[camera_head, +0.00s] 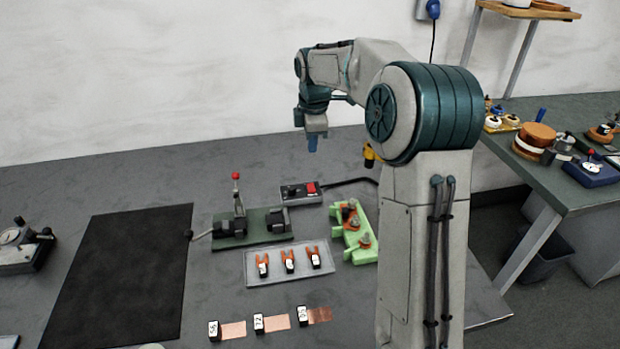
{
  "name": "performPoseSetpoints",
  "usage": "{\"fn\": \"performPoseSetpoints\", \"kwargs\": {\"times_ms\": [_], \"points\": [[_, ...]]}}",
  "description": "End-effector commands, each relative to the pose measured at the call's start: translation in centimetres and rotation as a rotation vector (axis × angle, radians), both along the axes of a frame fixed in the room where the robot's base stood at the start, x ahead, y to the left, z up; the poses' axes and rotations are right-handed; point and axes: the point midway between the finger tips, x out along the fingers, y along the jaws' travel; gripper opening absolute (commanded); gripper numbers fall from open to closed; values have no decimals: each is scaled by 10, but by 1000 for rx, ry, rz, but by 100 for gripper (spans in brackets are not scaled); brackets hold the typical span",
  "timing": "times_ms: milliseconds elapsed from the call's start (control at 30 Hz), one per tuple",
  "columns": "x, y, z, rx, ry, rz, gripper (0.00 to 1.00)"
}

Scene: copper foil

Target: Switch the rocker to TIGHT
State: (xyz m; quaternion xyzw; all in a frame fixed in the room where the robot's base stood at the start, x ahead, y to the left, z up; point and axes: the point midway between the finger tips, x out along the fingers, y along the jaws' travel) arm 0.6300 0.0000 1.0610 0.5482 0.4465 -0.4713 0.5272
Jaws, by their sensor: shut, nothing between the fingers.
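A small grey control box (300,201) sits on the grey table toward the back. Its dark top carries a red switch (311,188) on the right and a small dark control on the left. Any lettering, including TIGHT, is too small to read, and I cannot tell which control is the rocker or which way it is set. My gripper (313,147) points down, shut and empty. In the picture it is above the box and apart from it; the exact height and depth between them are unclear.
A green fixture (252,236) with a red-knobbed lever (237,190) stands left of the box. A light green holder (365,247) stands at right, a tray (285,280) with three orange-tipped pieces in front. A black cable runs right from the box. A black mat (125,275) lies left.

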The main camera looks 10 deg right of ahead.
Motion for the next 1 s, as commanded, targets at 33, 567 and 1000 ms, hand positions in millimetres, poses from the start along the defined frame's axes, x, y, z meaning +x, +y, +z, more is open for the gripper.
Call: {"fn": "performPoseSetpoints", "kwargs": {"times_ms": [33, 567, 1000], "points": [[5, -1, -3, 1, 1, 18, 0], [10, -2, -9, 0, 3, 47, 0], [22, -1, -88, 1, 6, 48, 0]]}}
